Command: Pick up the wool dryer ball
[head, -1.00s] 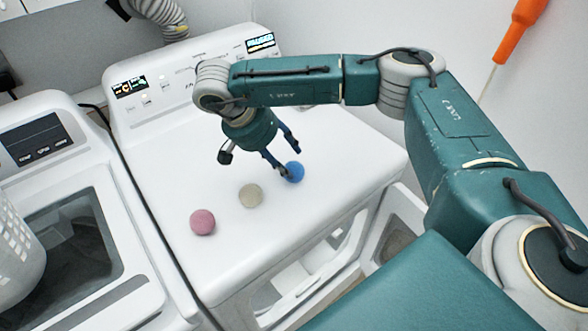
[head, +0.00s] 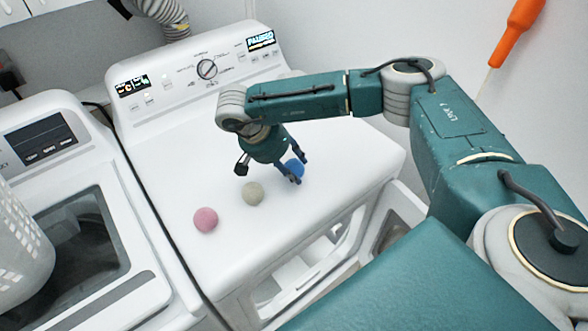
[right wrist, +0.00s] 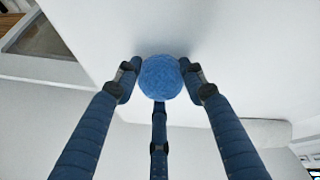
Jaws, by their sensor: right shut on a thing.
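Three wool dryer balls are on the white dryer top (head: 330,205). The blue ball (head: 294,167) is at the right, partly hidden by my right gripper's fingers. My right gripper (head: 296,170) is shut on the blue ball. In the right wrist view the blue ball (right wrist: 161,77) sits between the fingertips of my right gripper (right wrist: 160,82). I cannot tell whether the ball is clear of the dryer top. My left gripper is not in view.
The dryer's control panel (head: 205,70) rises at the back. A washer (head: 75,230) with a dark lid stands at the left, with a white basket (head: 22,245) on it. The dryer's open door (head: 398,220) hangs at the front right.

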